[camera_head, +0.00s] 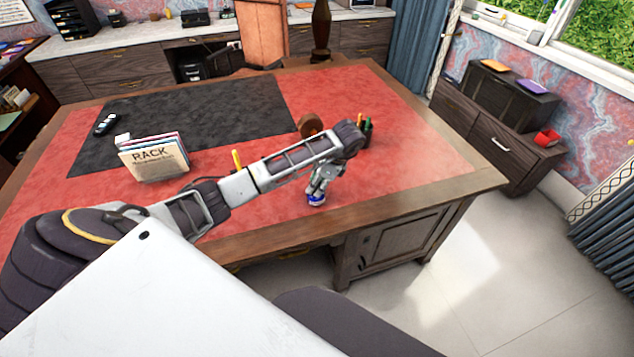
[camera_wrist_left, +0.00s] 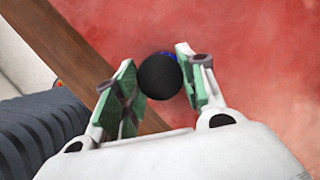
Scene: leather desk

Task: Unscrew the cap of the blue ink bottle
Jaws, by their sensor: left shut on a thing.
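The blue ink bottle (camera_head: 316,200) stands on the red leather desk top near the front edge, mostly hidden under my left gripper (camera_head: 318,190). In the left wrist view its round black cap (camera_wrist_left: 159,78) sits between the two green-padded fingers of my left gripper (camera_wrist_left: 161,84). The gripper is shut on the cap from above. A sliver of blue from the bottle (camera_wrist_left: 172,55) shows behind the cap. My right gripper is in neither view.
The wooden desk edge (camera_head: 420,205) runs close in front of the bottle. A dark pen holder (camera_head: 367,134) and a brown round object (camera_head: 309,125) stand behind the arm. A book rack (camera_head: 154,160) stands at left. The red surface right of the bottle is clear.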

